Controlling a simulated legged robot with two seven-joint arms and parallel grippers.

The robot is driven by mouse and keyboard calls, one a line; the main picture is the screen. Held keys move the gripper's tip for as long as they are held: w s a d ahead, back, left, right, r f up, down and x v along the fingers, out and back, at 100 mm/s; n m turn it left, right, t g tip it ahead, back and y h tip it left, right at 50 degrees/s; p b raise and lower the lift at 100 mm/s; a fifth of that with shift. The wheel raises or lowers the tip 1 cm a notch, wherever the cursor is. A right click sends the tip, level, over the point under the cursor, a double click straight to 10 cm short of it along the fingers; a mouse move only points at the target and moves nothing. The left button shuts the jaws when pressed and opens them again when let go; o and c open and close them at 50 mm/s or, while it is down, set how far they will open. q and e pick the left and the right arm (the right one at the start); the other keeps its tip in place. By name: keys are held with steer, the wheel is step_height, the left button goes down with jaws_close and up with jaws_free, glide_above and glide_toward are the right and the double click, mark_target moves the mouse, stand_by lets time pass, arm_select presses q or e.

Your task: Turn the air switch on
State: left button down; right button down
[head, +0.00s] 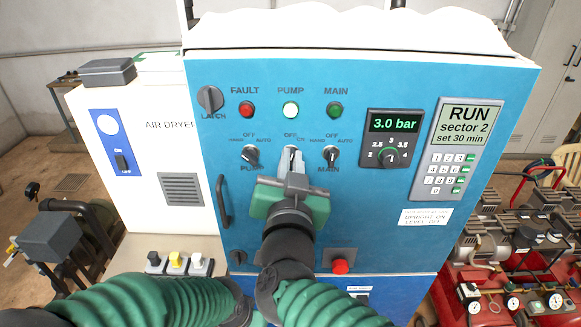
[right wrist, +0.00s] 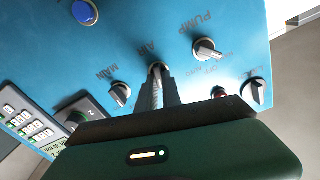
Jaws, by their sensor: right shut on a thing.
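The air switch (head: 291,152) is the middle one of three in a row on the blue panel, with OFF and ON marked above it. The right wrist view shows the AIR label beside this switch (right wrist: 156,68). My right gripper (head: 293,172) points up at the panel and is shut on the air switch, its dark fingers (right wrist: 158,95) on either side of the metal lever. The fingers cover much of it, so I cannot tell its exact position. My left arm's green sleeve (head: 150,300) crosses the lower left; its gripper does not show.
The pump switch (head: 250,155) and main switch (head: 331,156) sit close on either side. The pump lamp (head: 291,110) is bright white. A gauge display (head: 394,124) reads 3.0 bar. A handle (head: 222,202) and red button (head: 340,267) stand out lower on the panel.

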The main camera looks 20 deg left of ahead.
steer(key=shift+f+m+b, duration=0.2)
steer(key=shift+m+b, duration=0.35)
steer(key=shift+m, duration=0.4)
steer(key=shift+f+m+b, duration=0.2)
steer(key=shift+m+b, duration=0.4)
steer(key=shift+m, duration=0.4)
steer(key=shift+f+m+b, duration=0.2)
steer(key=shift+m+b, duration=0.35)
steer(key=shift+m, duration=0.4)
steer(key=c, duration=1.5)
jaws_free()
steer(key=shift+d+r, duration=0.1)
steer(key=shift+r, duration=0.35)
